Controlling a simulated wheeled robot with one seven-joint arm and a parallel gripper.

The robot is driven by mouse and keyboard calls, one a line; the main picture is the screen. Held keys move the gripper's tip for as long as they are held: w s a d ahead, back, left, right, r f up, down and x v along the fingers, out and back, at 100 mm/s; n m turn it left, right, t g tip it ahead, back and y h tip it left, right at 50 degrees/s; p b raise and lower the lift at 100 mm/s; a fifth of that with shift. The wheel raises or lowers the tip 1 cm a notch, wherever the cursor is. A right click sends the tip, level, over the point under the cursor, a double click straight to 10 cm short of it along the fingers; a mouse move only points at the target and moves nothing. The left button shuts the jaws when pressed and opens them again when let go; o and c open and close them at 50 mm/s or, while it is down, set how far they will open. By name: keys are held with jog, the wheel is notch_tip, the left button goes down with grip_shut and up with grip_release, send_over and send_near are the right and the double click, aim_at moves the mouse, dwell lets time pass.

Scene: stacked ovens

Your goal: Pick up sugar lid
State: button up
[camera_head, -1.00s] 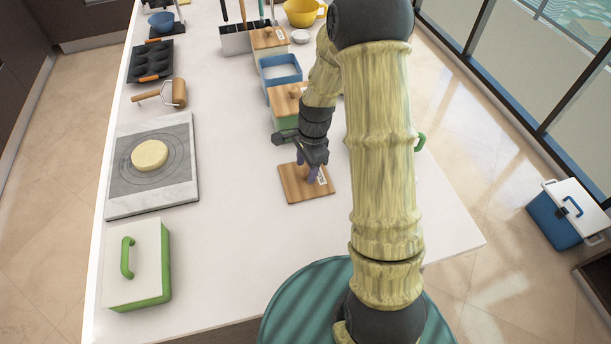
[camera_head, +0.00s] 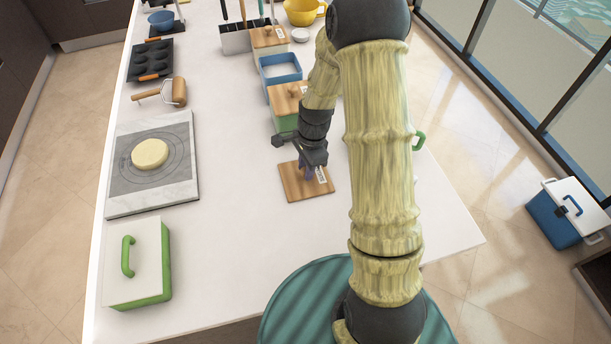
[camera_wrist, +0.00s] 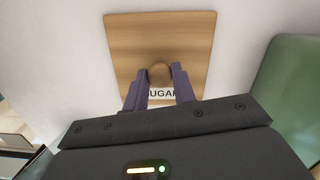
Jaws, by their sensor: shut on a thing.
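The sugar lid (camera_head: 297,190) is a square wooden board with a round knob and a white label. It lies on the white counter. In the wrist view the lid (camera_wrist: 125,50) shows its knob (camera_wrist: 160,74) and a label (camera_wrist: 162,93) reading "UGAR", its first letter hidden. My gripper (camera_head: 308,172) is directly above the lid, pointing down. In the wrist view my gripper (camera_wrist: 160,80) has its purple fingers on both sides of the knob, shut on it. I cannot tell any gap between lid and counter.
A green box with a wooden lid (camera_head: 287,100) stands just behind my gripper, with a blue open container (camera_head: 281,70) beyond. A marble board (camera_head: 180,135) with dough (camera_head: 149,154) and a green-and-white box (camera_head: 140,265) are at left. Counter between is clear.

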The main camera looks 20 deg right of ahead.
notch_tip(320, 180, up, 10)
jog(key=b, duration=0.1)
dwell(0.5)
jog(key=shift+w, duration=0.1)
dwell(0.7)
